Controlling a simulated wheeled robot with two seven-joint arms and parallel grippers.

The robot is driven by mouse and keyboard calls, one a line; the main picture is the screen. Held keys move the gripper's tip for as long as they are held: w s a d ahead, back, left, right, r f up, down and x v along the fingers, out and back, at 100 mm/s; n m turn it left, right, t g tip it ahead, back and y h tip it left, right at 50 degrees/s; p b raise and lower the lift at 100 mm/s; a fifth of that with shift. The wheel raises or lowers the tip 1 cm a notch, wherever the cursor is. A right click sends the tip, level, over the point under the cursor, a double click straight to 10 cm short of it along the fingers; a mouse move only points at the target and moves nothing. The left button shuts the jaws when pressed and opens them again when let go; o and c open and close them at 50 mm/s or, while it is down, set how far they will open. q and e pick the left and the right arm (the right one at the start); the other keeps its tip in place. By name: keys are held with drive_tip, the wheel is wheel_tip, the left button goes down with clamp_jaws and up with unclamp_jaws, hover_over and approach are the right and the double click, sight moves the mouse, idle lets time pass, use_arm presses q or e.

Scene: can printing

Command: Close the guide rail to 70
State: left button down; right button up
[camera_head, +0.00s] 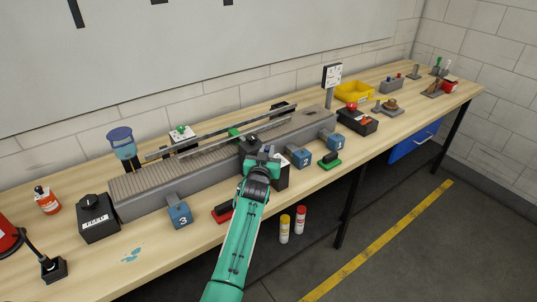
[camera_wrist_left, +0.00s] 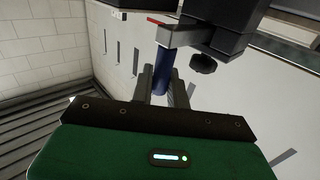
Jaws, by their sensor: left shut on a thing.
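Two long metal guide rails (camera_head: 195,146) run along the top of the grey conveyor (camera_head: 150,185), with a gap between them. A dark block (camera_head: 249,146) stands at the near rail, just beyond my left gripper (camera_head: 261,165). In the left wrist view the gripper is shut on a blue cylinder (camera_wrist_left: 162,72), upright between its fingers. A grey bracket with a red edge and a dark block (camera_wrist_left: 222,25) are right above it. The gripper hides part of the conveyor's near side. No scale reading is legible. My right gripper is not in view.
Blue numbered boxes stand along the conveyor's front, with box 3 (camera_head: 180,214) at left and box 2 (camera_head: 300,157) close right of the gripper. A red-based block (camera_head: 223,211) and a green-based block (camera_head: 330,160) lie near the table edge. A blue-topped container (camera_head: 121,142) stands behind.

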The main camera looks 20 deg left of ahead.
use_arm(q)
drive_tip(key=c, duration=1.5)
unclamp_jaws()
drive_tip(key=shift+f, duration=0.1)
drive_tip(key=shift+o, duration=0.3)
drive_tip(key=shift+w, duration=0.1)
drive_tip(key=s+d+b, duration=0.1)
drive_tip(key=s+b, duration=0.2)
drive_tip(key=s, duration=1)
drive_tip(key=shift+s+d, duration=0.35)
drive_tip(key=shift+d, duration=0.05)
